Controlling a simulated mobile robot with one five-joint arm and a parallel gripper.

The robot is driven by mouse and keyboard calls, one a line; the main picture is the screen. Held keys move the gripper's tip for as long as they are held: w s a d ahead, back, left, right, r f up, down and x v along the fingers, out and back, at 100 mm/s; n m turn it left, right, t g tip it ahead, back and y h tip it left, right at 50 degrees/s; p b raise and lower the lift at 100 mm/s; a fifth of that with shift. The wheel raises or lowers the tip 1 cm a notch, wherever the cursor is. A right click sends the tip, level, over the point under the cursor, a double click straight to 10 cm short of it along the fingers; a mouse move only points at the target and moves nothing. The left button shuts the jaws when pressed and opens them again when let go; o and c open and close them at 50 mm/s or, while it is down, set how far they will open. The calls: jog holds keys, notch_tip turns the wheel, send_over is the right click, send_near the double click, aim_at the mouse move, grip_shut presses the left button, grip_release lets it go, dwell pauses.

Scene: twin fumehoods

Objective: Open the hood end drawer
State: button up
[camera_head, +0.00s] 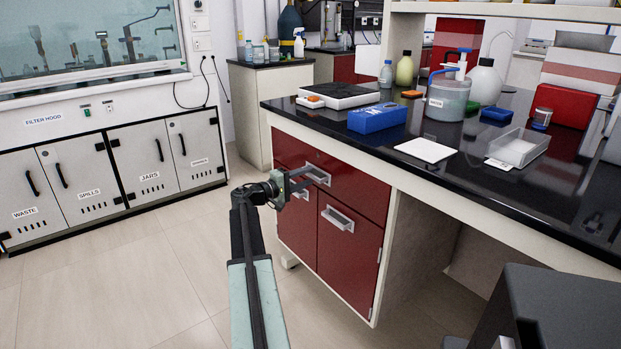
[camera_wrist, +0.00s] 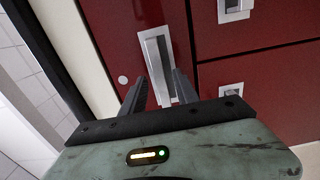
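The top drawer (camera_head: 353,188) of the red bench cabinet is wide, red and appears flush with the cabinet. Its silver recessed handle (camera_head: 320,172) is near the top, partly hidden by my gripper (camera_head: 298,182). In the wrist view, the drawer front (camera_wrist: 113,32) appears turned and the handle (camera_wrist: 157,55) lies ahead. My gripper (camera_wrist: 161,80) is open, with its two dark fingers apart and the lower part of the handle between them. I cannot tell whether the fingers touch it.
Below are red cabinet doors, one with a silver handle (camera_head: 337,218). The black bench top (camera_head: 470,165) overhangs the cabinet and carries a blue box (camera_head: 377,118), bottles and trays. A dark stool or box (camera_head: 560,305) stands at lower right. The tiled floor (camera_head: 140,270) at left is clear.

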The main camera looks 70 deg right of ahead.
jog(key=shift+x, duration=1.25)
jog(key=shift+w, duration=0.1)
grip_shut()
dwell(0.3)
